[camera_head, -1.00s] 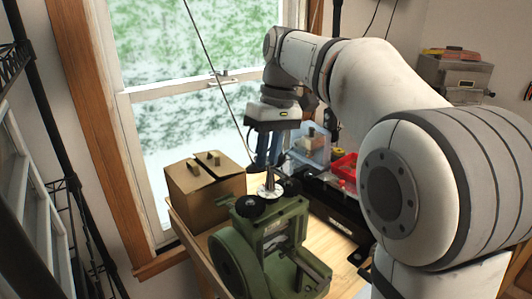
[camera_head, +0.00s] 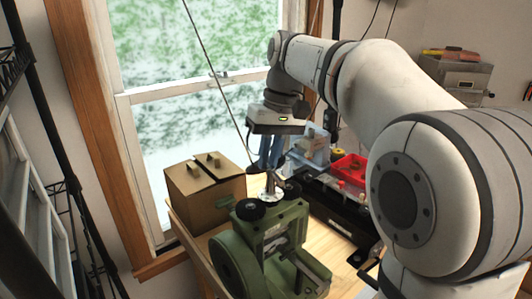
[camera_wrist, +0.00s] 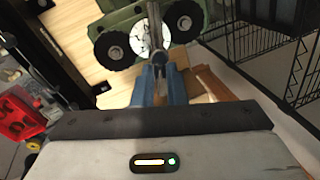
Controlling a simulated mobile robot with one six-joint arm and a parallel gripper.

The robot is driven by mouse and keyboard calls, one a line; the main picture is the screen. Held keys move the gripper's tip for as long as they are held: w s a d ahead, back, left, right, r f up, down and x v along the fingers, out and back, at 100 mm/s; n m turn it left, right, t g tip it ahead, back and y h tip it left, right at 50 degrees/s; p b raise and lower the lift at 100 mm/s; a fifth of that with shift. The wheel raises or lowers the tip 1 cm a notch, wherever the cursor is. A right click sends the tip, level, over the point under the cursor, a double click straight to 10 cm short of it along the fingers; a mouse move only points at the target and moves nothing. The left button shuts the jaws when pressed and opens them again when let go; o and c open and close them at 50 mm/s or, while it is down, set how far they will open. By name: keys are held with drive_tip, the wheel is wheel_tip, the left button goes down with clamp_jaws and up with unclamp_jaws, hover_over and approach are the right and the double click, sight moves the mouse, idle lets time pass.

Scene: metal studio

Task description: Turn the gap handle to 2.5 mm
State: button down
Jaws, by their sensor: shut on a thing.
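The green rolling mill (camera_head: 262,243) stands on the wooden bench, with two black knobs on top. The metal gap handle (camera_head: 271,186) rises between the knobs over a round white dial (camera_head: 264,198). In the wrist view, the handle (camera_wrist: 155,42) crosses in front of the dial (camera_wrist: 146,38). My gripper (camera_head: 270,166), with blue fingers, reaches down to the handle from above. In the wrist view, my gripper (camera_wrist: 159,70) is shut on the handle's end, and the fingers hide that end. The dial's marks are too small to read.
A cardboard box (camera_head: 205,196) stands close on the left of the mill. A red bin (camera_head: 350,168) and a pale blue holder (camera_head: 311,150) are behind on the right. A window is behind the bench. Black wire shelving (camera_wrist: 270,45) shows in the wrist view.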

drive_tip(key=shift+s+d+f+m, duration=0.1)
drive_tip(key=shift+d+m, duration=0.05)
drive_tip(key=shift+m, duration=0.45)
drive_tip(key=shift+s+d+f+m, duration=0.1)
drive_tip(key=shift+m, duration=0.5)
drive_tip(key=c, duration=1.8)
unclamp_jaws()
drive_tip(key=o, duration=0.4)
drive_tip(key=shift+s+r+t, duration=0.15)
drive_tip(key=shift+t, duration=0.15)
wheel_tip(320, 180, up, 8)
drive_tip(key=d, duration=0.1)
drive_tip(key=shift+d+f+p, duration=0.2)
drive_tip(key=shift+d+p, duration=0.05)
drive_tip(key=shift+p, duration=0.2)
